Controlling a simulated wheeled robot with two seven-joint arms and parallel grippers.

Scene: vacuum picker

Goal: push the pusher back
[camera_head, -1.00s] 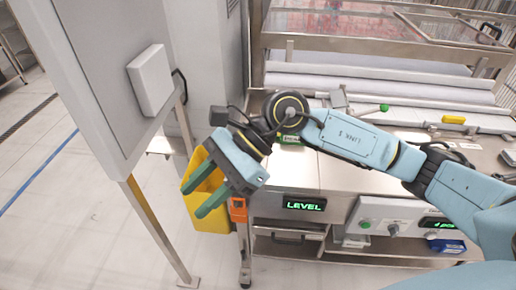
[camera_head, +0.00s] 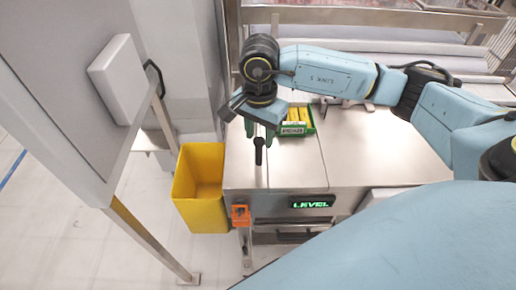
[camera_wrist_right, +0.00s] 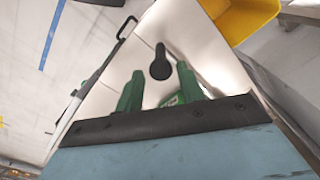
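The pusher appears to be the black upright handle with a rounded end (camera_head: 259,143) on the left part of the steel worktop. It also shows in the right wrist view (camera_wrist_right: 160,66). My left gripper is not in view.
A green box (camera_head: 296,129) with yellow pieces stands on the worktop just right of my right gripper.

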